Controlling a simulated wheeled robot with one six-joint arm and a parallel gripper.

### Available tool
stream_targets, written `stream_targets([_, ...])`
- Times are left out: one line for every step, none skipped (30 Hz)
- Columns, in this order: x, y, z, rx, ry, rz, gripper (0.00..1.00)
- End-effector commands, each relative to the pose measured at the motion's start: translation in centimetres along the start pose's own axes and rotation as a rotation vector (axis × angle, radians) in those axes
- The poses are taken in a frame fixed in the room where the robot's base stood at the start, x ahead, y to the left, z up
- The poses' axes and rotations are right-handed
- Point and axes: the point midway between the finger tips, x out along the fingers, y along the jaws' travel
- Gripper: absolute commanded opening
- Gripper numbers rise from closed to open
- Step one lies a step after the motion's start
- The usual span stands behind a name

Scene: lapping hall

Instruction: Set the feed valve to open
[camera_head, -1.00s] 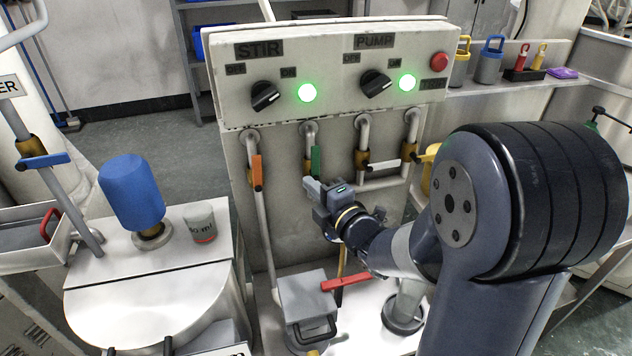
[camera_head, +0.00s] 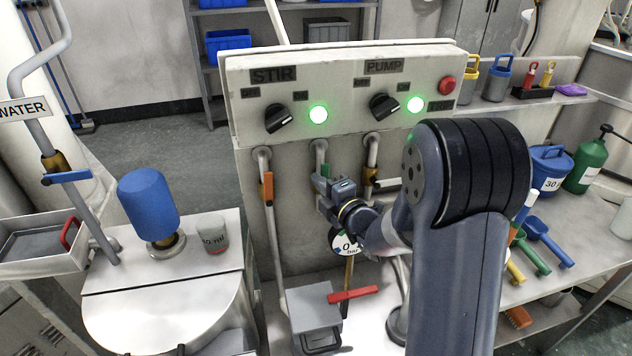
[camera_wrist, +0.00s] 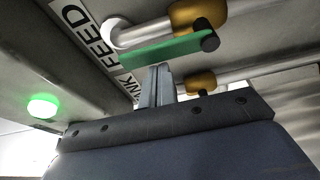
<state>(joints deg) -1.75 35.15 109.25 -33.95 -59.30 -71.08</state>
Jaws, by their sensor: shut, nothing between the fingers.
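The feed valve has a green lever (camera_head: 325,170) on a vertical pipe of the panel, second from the left. In the wrist view the green lever (camera_wrist: 165,47) lies roughly along its white pipe, beside the FEED label (camera_wrist: 82,28) and a brass body (camera_wrist: 196,13). My gripper (camera_head: 321,187) is at the lever's lower part and partly hides the valve. In the wrist view its fingers (camera_wrist: 161,75) are together, with nothing between them, close to the lever's side. I cannot tell whether they touch it.
An orange lever (camera_head: 267,188) is on the pipe to the left, and a white lever (camera_head: 387,184) to the right. A red lever (camera_head: 353,295) and a gauge (camera_head: 345,243) are below. The panel box (camera_head: 345,92) has two knobs and lit green lamps.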

Motion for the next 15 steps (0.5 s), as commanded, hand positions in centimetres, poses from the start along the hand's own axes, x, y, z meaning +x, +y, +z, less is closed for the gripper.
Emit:
stream_targets([0.01, -0.03, -0.01, 0.000, 0.000, 0.000, 0.00])
stream_targets([0.01, -0.03, -0.01, 0.000, 0.000, 0.000, 0.00])
stream_targets([0.01, -0.02, -0.02, 0.000, 0.000, 0.000, 0.00])
stream_targets([0.01, -0.02, -0.02, 0.000, 0.000, 0.000, 0.00])
stream_targets([0.01, -0.03, -0.02, 0.000, 0.000, 0.000, 0.00])
stream_targets([0.00, -0.06, 0.00, 0.000, 0.000, 0.000, 0.00])
stream_targets([-0.01, -0.09, 0.02, 0.000, 0.000, 0.000, 0.00])
stream_targets([-0.02, -0.13, 0.07, 0.000, 0.000, 0.000, 0.00])
stream_targets([-0.05, -0.20, 0.16, 0.000, 0.000, 0.001, 0.00])
stream_targets([-0.07, -0.26, 0.25, 0.000, -0.001, 0.001, 0.00])
stream_targets([-0.10, -0.31, 0.34, 0.001, -0.001, 0.002, 0.00])
stream_targets([-0.14, -0.33, 0.48, 0.000, -0.001, 0.003, 0.00])
stream_targets([-0.18, -0.33, 0.58, -0.001, 0.000, 0.003, 0.00])
stream_targets([-0.22, -0.34, 0.68, -0.002, 0.000, 0.003, 0.00])
stream_targets([-0.28, -0.36, 0.85, -0.001, -0.001, 0.002, 0.00])
